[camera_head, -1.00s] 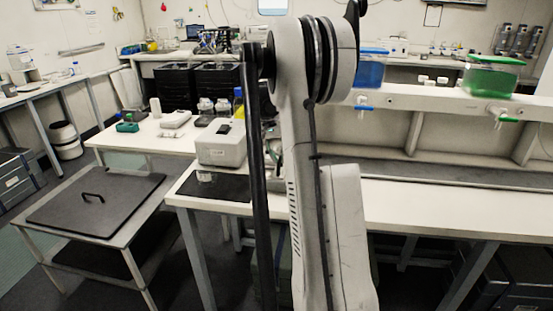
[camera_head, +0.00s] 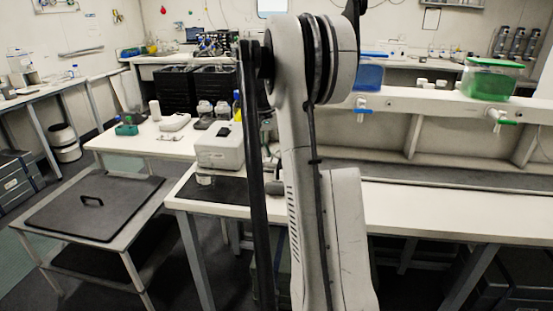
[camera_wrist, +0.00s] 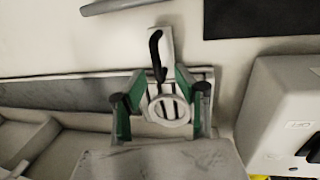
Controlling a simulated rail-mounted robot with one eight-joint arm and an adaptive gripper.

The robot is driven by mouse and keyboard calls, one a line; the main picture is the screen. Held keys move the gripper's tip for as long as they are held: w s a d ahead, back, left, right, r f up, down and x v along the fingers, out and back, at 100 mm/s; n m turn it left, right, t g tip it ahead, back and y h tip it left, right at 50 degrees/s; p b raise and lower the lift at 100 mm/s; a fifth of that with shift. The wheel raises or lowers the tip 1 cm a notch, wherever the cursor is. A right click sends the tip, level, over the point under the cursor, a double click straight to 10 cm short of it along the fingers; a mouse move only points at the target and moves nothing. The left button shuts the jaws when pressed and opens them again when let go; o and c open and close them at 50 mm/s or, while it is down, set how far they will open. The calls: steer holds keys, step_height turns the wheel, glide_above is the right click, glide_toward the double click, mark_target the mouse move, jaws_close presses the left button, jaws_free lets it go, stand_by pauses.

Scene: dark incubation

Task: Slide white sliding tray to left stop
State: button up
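In the wrist view my gripper (camera_wrist: 161,95) has its two green, black-tipped fingers spread wide apart. Between them is a white slotted piece (camera_wrist: 168,112) with a round end and a black hook-shaped part. I cannot tell whether this piece is the white sliding tray, or whether either finger touches it. A long, pale, shallow channel runs behind the fingers to the left. In the head view my arm covers the gripper and the bench spot around it, so no white sliding tray can be made out there.
A white bench (camera_head: 440,212) runs right from my arm. A white box device (camera_head: 219,150) stands by a dark mat (camera_head: 222,188). A shelf holds blue (camera_head: 368,76) and green (camera_head: 488,80) tanks with taps. A side table (camera_head: 92,207) with a handled dark panel stands left.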

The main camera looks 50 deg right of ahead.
step_height(320, 180, up, 8)
steer(key=w, duration=0.1)
steer(key=shift+w+a, duration=0.2)
steer(key=shift+a, duration=0.2)
steer(key=shift+r, duration=0.1)
steer(key=s+a+r+n+t+h, duration=0.1)
steer(key=a+r+n+t, duration=0.15)
steer(key=a, duration=1.25)
steer(key=s+a+r+n+t, duration=0.2)
steer(key=a+r+n, duration=0.15)
steer(key=a, duration=1.15)
steer(key=s+a+f+n+t, duration=0.1)
steer(key=s+a+f+n, duration=0.1)
steer(key=a, duration=0.5)
steer(key=s+a+f+n+t+y, duration=0.1)
steer(key=s+a+f+n+t, duration=0.1)
steer(key=s+a+f, duration=0.3)
steer(key=s+a+f+n+t+y, duration=0.1)
steer(key=s+a+f+n, duration=0.1)
steer(key=s+a, duration=0.5)
steer(key=shift+s+a+f+t, duration=0.25)
steer(key=shift+a+f+t, duration=0.1)
steer(key=shift+a+f, duration=0.65)
steer(key=shift+o, duration=0.4)
steer(key=shift+r, duration=0.2)
